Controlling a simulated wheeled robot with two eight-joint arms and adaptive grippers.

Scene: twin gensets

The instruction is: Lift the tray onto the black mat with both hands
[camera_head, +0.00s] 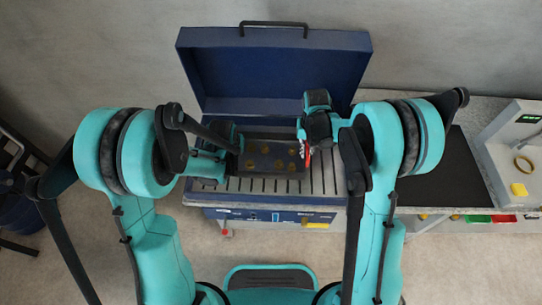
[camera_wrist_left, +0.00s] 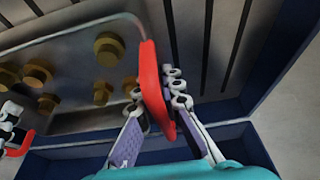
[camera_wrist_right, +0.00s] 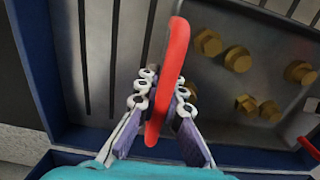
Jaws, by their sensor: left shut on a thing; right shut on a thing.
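The grey tray (camera_head: 268,173) holds several brass hex pieces (camera_wrist_left: 109,48) and has a red handle at each end. It is over the slotted bed of an open blue machine; I cannot tell whether it touches the bed. My left gripper (camera_wrist_left: 158,100) is shut on the left red handle (camera_wrist_left: 150,75), one finger on each side. My right gripper (camera_wrist_right: 163,100) is shut on the right red handle (camera_wrist_right: 174,60) in the same way. The black mat (camera_head: 447,160) lies on the bench at the right, apart from the tray, partly hidden by my right arm.
The blue lid (camera_head: 215,75) stands open behind the tray. The machine's slotted bed (camera_head: 250,185) shows in front of it. The mat's visible part is clear.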

